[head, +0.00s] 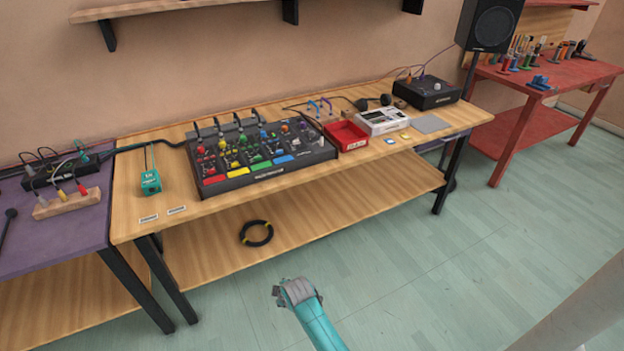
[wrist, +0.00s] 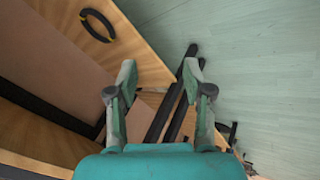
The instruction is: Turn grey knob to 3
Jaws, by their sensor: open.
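A black mixer-like panel (head: 262,158) with coloured knobs and coloured pads stands on the wooden table. A small pale grey knob (head: 437,86) shows on top of a black box (head: 427,92) at the table's right end. Whether another grey knob sits on the mixer panel, and any number marks, are too small to tell. My gripper (head: 297,291) is in front of the table, over the floor and well away from both devices. In the wrist view my gripper (wrist: 160,70) has its two fingers spread apart with nothing between them.
A red tray (head: 346,136) and a white device (head: 383,121) stand between the panel and the black box. A teal box (head: 151,182) is at the table's left. A black ring (head: 257,233) lies on the lower shelf. The floor in front is clear.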

